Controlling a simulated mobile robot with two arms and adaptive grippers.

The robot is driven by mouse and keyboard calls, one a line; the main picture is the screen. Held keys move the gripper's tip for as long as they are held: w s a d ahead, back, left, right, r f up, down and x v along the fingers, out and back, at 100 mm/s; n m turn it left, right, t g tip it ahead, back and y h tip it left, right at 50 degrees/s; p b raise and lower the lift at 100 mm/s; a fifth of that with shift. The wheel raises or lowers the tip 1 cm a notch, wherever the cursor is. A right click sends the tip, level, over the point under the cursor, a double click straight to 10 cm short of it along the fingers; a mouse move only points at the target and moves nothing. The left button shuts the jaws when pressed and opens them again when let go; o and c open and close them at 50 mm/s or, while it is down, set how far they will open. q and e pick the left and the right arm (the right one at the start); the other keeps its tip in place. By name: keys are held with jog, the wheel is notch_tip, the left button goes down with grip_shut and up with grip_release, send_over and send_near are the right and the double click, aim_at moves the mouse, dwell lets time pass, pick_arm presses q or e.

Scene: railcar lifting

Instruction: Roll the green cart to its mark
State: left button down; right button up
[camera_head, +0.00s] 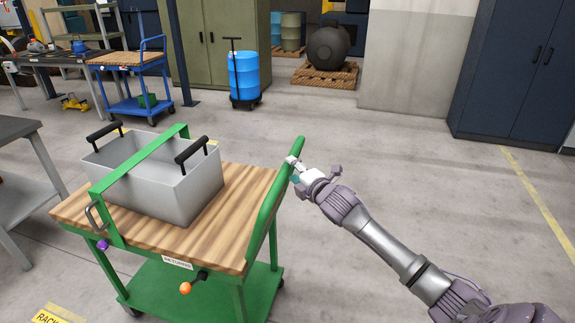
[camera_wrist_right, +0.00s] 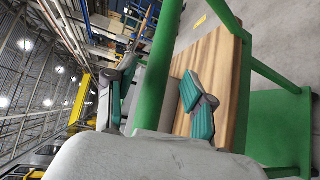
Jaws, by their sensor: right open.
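The green cart (camera_head: 252,189) has a wooden top, a lower green shelf and a label on its front edge. A grey bin (camera_head: 188,197) with black handles sits on its top, under a green bar. The cart's green push handle (camera_head: 265,222) rises at its right end. My right gripper (camera_head: 296,170) is at the upper end of this handle. In the right wrist view, its open teal-padded fingers lie on either side of a green bar (camera_wrist_right: 158,75); contact is unclear. My left gripper is not in view. A floor marking reading RACK (camera_head: 48,316) shows at lower left, partly cut off.
A grey table (camera_head: 18,128) stands close on the left. A blue cart (camera_head: 135,102) and a blue barrel (camera_head: 244,76) on a dolly stand behind. Dark blue cabinets (camera_head: 520,75) are at right. The floor (camera_head: 400,150) between is clear.

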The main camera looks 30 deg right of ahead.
aim_at(288, 166)
jog(key=shift+w+d+f, duration=0.1)
jog(key=shift+w+f, duration=0.05)
jog(key=shift+w, duration=0.85)
jog(key=shift+w+d+f, duration=0.1)
jog(key=shift+w, duration=0.9)
grip_shut()
